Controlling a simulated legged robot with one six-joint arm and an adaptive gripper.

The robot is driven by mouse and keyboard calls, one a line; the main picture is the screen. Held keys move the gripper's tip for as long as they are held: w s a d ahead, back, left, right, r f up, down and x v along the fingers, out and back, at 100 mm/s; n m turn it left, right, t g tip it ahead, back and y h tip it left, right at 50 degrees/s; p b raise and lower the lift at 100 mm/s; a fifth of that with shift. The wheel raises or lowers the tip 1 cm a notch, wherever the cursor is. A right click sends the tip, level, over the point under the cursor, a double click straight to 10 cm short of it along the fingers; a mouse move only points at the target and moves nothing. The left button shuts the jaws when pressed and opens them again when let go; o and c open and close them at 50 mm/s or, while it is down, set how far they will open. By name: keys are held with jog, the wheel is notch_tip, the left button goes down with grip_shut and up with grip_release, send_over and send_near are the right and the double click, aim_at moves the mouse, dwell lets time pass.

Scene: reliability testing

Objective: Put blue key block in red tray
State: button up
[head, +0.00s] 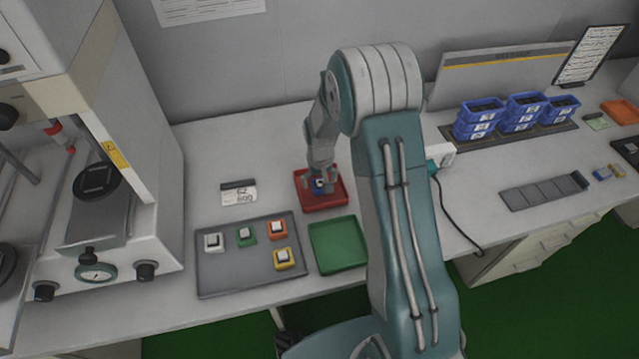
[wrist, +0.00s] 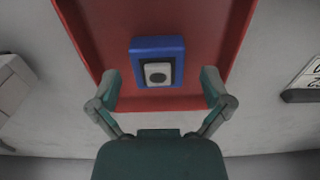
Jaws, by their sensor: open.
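The blue key block (wrist: 174,50) lies in the red tray (wrist: 215,30) in the wrist view, with its pale key cap and dark dot facing up. In the head view the block (head: 319,184) shows as a small blue patch inside the red tray (head: 335,203), partly hidden by my gripper. My gripper (wrist: 161,84) is open in the wrist view, its two fingers spread on either side of the block's near edge with gaps between. In the head view my gripper (head: 319,175) is right over the block.
A grey tray (head: 215,278) with white, green, orange and yellow key blocks lies left of a green tray (head: 338,245). The green tray is empty and in front of the red tray. A testing machine (head: 140,215) stands at the left. Blue bins (head: 480,118) stand at the back right.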

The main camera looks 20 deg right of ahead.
aim_at(320, 182)
notch_tip(320, 182, up, 11)
jog(key=s+r+t, duration=0.3)
jog(key=s+r, duration=0.8)
jog(key=r, duration=0.4)
jog(key=s+r+t, duration=0.1)
jog(key=s+r, duration=0.1)
jog(key=s, duration=0.6)
jog(key=s+r+t, duration=0.1)
jog(key=s+r, duration=0.2)
jog(key=s, duration=0.5)
jog(key=shift+r+t, duration=0.3)
jog(key=shift+s, duration=0.1)
